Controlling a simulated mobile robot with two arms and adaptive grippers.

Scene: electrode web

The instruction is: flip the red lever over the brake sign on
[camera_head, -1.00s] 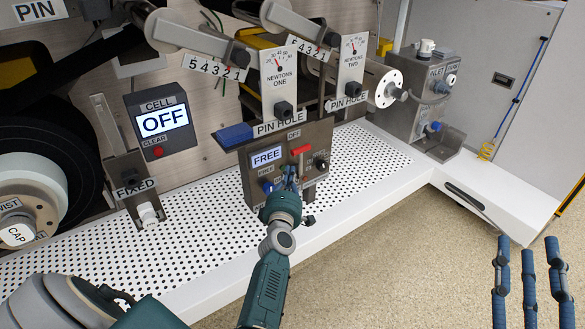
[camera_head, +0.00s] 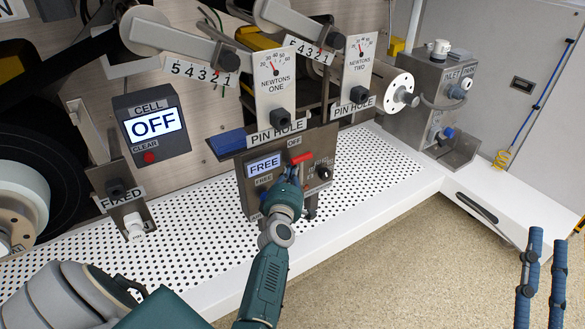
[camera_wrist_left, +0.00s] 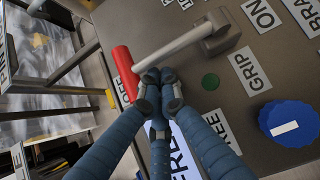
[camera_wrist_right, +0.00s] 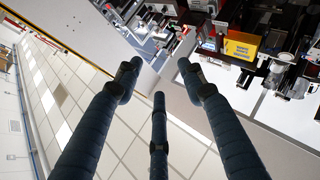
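The red lever (camera_head: 302,157) is on the grey panel with the FREE display, beside the OFF label. In the left wrist view its red handle (camera_wrist_left: 124,73) lies at the OFF end, and its grey rod runs to a pivot block near the ON label (camera_wrist_left: 262,15). The BRAKE sign (camera_wrist_left: 305,12) is partly cut off at the corner. My left gripper (camera_head: 291,170) is at the panel just below the lever. Its fingertips (camera_wrist_left: 160,80) are close together beside the rod; contact is unclear. My right gripper (camera_head: 543,245) is open and empty, away from the panel.
A blue knob (camera_wrist_left: 290,122) and a GRIP label (camera_wrist_left: 248,65) are on the same panel. A dark knob (camera_head: 324,173) is right of the lever. The PIN HOLE plates (camera_head: 277,134) overhang the panel. The white perforated deck (camera_head: 375,165) is clear to the right.

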